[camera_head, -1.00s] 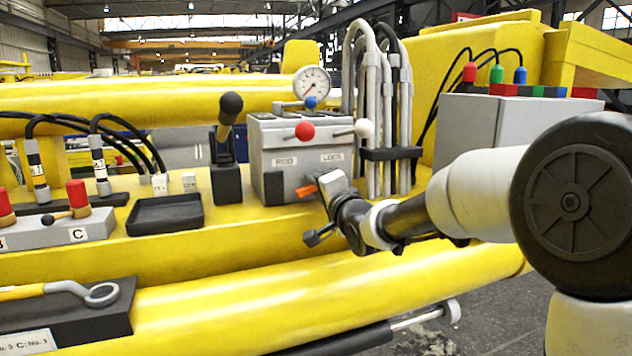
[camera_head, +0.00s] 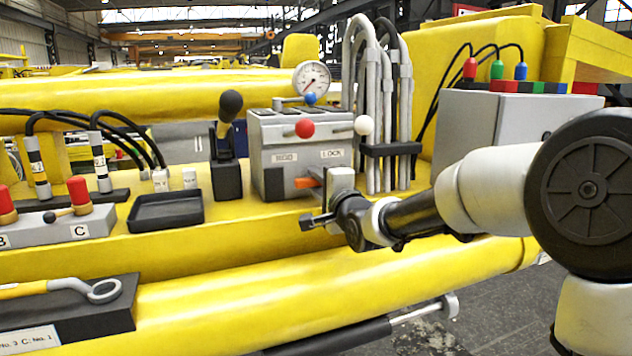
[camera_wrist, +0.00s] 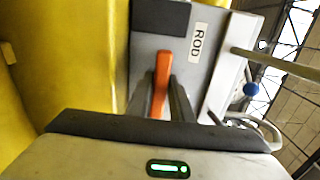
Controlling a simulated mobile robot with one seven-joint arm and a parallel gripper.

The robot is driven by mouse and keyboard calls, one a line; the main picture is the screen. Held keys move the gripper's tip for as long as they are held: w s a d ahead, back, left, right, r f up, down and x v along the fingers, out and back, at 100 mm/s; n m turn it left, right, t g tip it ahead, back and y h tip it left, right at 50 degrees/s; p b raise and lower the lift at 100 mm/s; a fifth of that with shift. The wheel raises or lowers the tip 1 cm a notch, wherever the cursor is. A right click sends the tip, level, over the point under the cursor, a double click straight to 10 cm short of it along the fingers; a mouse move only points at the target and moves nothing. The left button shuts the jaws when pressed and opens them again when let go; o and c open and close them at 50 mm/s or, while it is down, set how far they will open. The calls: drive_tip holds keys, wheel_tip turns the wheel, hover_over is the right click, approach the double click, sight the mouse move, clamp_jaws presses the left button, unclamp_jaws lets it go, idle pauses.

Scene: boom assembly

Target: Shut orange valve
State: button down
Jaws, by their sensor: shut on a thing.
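The orange valve handle (camera_head: 306,183) sticks out low on the front of the grey control box (camera_head: 272,160). In the wrist view the orange handle (camera_wrist: 161,82) lies between the two fingers of my gripper (camera_wrist: 162,98), which are shut on it. In the head view my gripper (camera_head: 320,184) comes in from the right and hides part of the handle. The valve body behind the handle is hidden.
Above the handle the box carries a red-knobbed lever (camera_head: 305,128), a white knob (camera_head: 364,125) and a pressure gauge (camera_head: 311,79). Grey hoses (camera_head: 372,120) stand just right. A black tray (camera_head: 166,211) and a black-knobbed lever (camera_head: 229,135) are left.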

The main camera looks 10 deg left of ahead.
drive_tip(key=c, duration=1.7)
unclamp_jaws()
drive_tip(key=p+v, duration=0.1)
drive_tip(key=v, duration=1.6)
drive_tip(key=shift+s, duration=0.25)
